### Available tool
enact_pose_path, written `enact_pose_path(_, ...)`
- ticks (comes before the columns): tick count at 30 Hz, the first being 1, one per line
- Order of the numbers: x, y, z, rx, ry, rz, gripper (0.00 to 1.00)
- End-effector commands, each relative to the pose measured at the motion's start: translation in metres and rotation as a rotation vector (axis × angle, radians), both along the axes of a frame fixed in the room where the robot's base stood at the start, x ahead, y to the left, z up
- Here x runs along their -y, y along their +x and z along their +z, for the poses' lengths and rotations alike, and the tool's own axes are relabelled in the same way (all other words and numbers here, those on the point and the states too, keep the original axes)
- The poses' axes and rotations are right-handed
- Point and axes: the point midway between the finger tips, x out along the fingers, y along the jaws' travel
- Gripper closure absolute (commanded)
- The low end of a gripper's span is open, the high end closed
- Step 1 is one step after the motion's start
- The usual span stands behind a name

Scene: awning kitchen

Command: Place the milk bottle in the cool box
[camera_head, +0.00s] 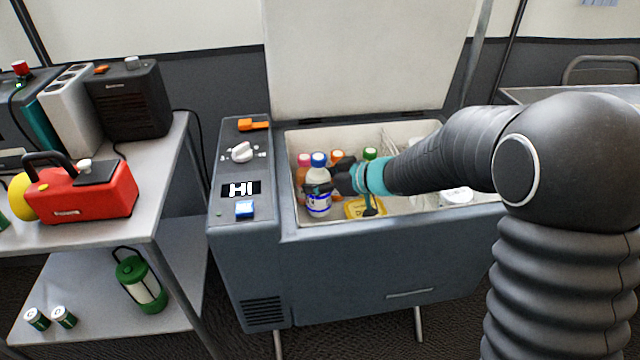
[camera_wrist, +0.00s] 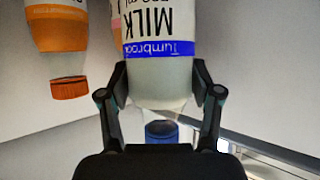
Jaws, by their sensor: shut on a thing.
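The milk bottle (camera_head: 318,196) is white with a blue cap and a blue label band. In the head view it is upright inside the open cool box (camera_head: 385,255), near the box's left inner wall. My gripper (camera_head: 328,188) reaches in from the right and is shut on the bottle. In the wrist view the milk bottle (camera_wrist: 160,55) sits between the two fingers of my gripper (camera_wrist: 160,95), with its blue cap towards my palm. I cannot tell whether the bottle's base touches the box floor.
Other bottles stand in the box behind the milk, with pink, orange and green (camera_head: 370,153) caps. A yellow item (camera_head: 365,208) lies on the box floor. The raised lid (camera_head: 365,60) stands behind. A control panel (camera_head: 241,180) is on the left. A shelf table (camera_head: 160,190) stands further left.

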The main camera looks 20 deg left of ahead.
Motion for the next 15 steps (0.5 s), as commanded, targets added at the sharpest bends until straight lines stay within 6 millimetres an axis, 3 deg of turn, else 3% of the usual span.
enact_pose_path(15,-0.0002,0.0003,-0.006,0.0,0.002,0.0,0.98)
